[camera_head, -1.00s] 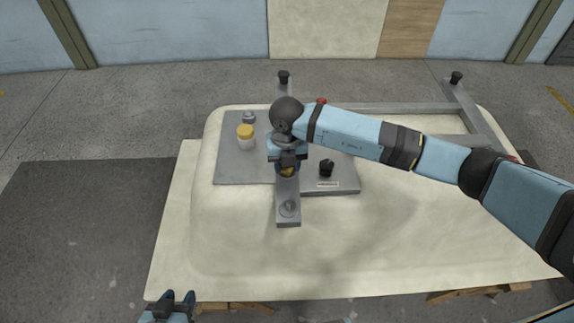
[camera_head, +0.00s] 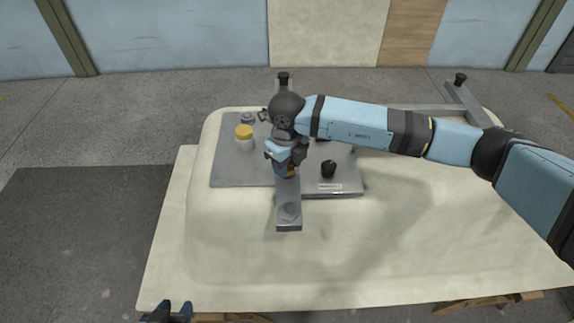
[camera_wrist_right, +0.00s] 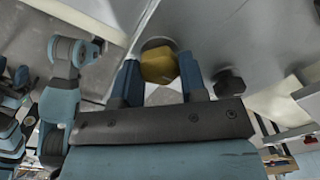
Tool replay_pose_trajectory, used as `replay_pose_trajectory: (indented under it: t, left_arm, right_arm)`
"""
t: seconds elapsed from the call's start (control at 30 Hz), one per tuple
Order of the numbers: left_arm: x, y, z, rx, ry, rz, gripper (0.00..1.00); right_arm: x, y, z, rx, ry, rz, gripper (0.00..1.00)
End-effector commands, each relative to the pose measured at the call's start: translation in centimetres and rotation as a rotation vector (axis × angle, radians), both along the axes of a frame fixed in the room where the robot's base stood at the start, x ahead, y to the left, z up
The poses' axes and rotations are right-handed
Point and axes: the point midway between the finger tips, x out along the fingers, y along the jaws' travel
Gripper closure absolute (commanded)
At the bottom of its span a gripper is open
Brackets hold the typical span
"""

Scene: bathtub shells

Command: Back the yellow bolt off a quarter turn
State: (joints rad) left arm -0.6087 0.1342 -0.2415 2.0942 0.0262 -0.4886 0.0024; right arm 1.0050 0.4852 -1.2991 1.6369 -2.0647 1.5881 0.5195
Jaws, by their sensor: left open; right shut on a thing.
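The yellow bolt (camera_wrist_right: 159,66) has a faceted head and sits on a grey metal bar (camera_head: 289,217). In the right wrist view its head is between the two blue fingers of my right gripper (camera_wrist_right: 158,78), which is shut on it. My left gripper (camera_head: 172,308) is open and empty at the bottom left, in front of the pale shell.
A yellow-capped jar (camera_head: 244,138) and a small grey fitting (camera_head: 247,118) stand on the grey plate (camera_head: 230,170), left of the bar. A black knob (camera_head: 328,169) is right of it. The pale shell (camera_head: 400,240) is bare at front right.

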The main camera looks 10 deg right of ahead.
Motion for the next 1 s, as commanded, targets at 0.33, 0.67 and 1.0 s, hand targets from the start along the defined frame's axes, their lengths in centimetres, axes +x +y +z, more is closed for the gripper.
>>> replay_pose_trajectory:
  t: [0.33,0.67,1.0]
  left_arm:
    - [0.06,-0.24,0.15,-0.006,-0.004,0.004,0.57]
    - [-0.01,-0.33,-0.13,-0.008,0.002,0.006,0.57]
    - [0.00,-0.31,-0.12,-0.008,0.002,0.006,0.57]
  right_arm:
    - [0.04,0.00,0.10,0.001,-0.001,0.025,0.85]
    - [0.04,-0.01,0.09,0.001,-0.001,0.023,0.36]
    - [0.04,0.00,0.48,0.001,-0.002,0.023,0.36]
